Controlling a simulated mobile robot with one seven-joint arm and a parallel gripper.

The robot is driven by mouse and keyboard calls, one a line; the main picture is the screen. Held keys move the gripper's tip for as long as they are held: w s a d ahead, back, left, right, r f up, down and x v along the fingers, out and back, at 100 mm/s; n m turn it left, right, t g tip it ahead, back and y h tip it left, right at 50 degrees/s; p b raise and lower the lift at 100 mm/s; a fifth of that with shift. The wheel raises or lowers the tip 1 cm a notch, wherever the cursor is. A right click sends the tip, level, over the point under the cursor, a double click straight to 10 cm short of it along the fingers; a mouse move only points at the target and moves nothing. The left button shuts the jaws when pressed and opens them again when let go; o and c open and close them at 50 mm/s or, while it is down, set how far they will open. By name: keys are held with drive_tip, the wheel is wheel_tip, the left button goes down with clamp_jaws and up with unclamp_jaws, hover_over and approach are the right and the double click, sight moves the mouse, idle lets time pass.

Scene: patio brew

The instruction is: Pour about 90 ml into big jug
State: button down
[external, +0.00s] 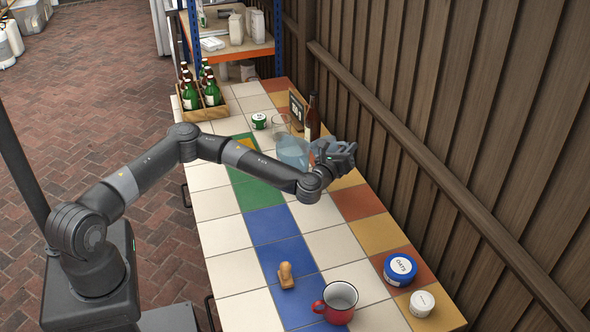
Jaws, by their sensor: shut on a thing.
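My gripper (335,155) is over the far half of the tiled table, near the wooden wall, and is shut. A clear bluish vessel (292,151) shows just left of it, partly behind my arm; it appears to be what my gripper holds, but the grip itself is hidden. A clear glass vessel (281,123) stands just behind it. I cannot tell for sure which of the two is the big jug, nor see any liquid stream or level.
A brown bottle (312,118) and a small dark sign (297,108) stand close behind my gripper. A green tin (259,121) and a bottle crate (203,112) are farther left. A red mug (338,302), wooden stamp (286,275), blue tub (400,268) and white tub (422,303) stand in front.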

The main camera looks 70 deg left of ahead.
drive_tip(key=w+d+f+m, duration=0.3)
drive_tip(key=f+m, duration=0.2)
drive_tip(key=f, duration=0.2)
drive_tip(key=shift+f+g+h, duration=0.15)
drive_tip(key=shift+g+h, duration=0.25)
